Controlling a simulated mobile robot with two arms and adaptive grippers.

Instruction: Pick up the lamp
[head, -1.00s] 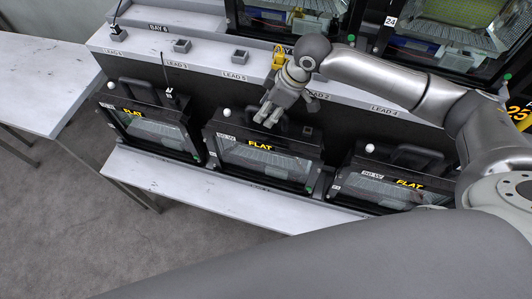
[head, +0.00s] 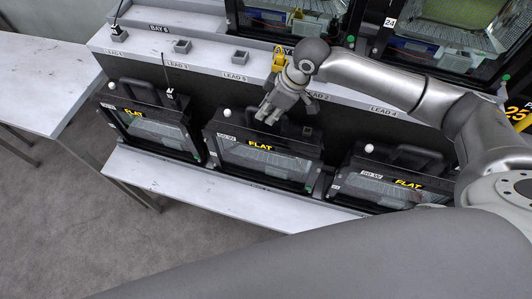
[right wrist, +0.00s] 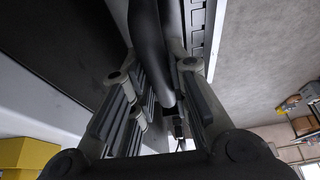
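Three black floodlight lamps with glass fronts and yellow FLAT labels stand in a row on a pale shelf: the left lamp (head: 150,130), the middle lamp (head: 265,165) and the right lamp (head: 385,190). My right gripper (head: 269,117) is above the top of the middle lamp, fingers pointing down, and partly hides its handle. In the right wrist view, my right gripper (right wrist: 165,115) has its fingers apart, with a black handle bar (right wrist: 150,45) running between them. I cannot tell whether either finger touches the bar. My left gripper is not in view.
Behind the lamps is a white ledge (head: 140,44) with LEAD labels and small grey sockets (head: 181,46). Larger lit housings (head: 290,20) stand farther back. A pale table (head: 40,80) is at the left. Bare floor (head: 60,230) lies in front.

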